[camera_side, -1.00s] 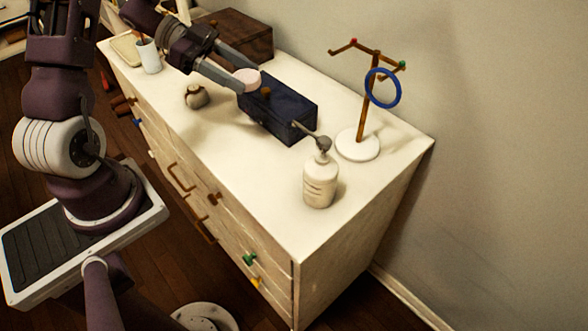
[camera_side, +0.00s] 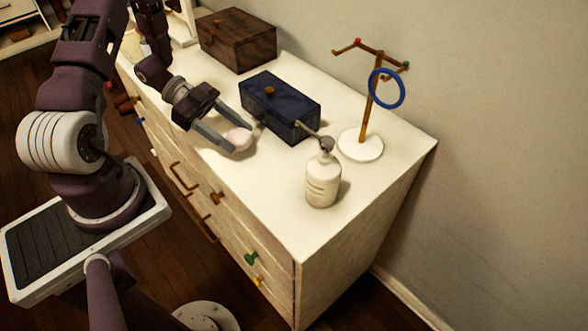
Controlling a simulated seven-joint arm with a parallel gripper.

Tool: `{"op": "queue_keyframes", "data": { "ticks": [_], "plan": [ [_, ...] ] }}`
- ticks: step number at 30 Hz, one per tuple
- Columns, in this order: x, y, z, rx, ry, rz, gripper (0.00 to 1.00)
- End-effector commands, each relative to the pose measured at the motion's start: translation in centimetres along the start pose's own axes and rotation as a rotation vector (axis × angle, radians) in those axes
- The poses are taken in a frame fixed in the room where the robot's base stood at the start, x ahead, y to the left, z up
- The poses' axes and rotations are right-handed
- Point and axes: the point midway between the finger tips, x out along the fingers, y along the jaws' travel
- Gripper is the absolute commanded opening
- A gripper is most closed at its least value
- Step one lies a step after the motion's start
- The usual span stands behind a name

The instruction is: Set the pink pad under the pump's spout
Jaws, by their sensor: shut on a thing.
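The pink pad (camera_side: 238,138) is a small, pale pink round piece held between the fingertips of my gripper (camera_side: 238,140), which is shut on it. It is over the dresser top, left of the pump bottle and in front of the dark blue box; I cannot tell its exact height above the surface. The cream pump bottle (camera_side: 322,185) stands upright near the right front corner of the dresser. Its spout (camera_side: 306,128) points up-left in the picture, toward the blue box. The pad is apart from the spout, to its left.
The dark blue box (camera_side: 280,105) with a brown knob stands right behind the spout. A wooden stand (camera_side: 368,110) with a blue ring is behind the pump. A brown wooden box (camera_side: 238,42) sits at the far end. The cream dresser top (camera_side: 270,185) is clear left of the pump.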

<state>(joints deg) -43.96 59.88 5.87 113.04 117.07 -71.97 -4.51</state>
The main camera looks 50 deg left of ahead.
Motion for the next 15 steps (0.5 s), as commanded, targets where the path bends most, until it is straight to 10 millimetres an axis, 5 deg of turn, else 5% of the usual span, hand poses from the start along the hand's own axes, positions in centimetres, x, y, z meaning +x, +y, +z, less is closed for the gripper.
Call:
{"op": "queue_keyframes", "data": {
  "ticks": [9,15],
  "plan": [
    [9.6,0.1,-4.7,0.001,0.0,0.006,0.15],
    [12.5,0.1,-6.1,0.0,0.0,0.003,0.15]
  ]
}}
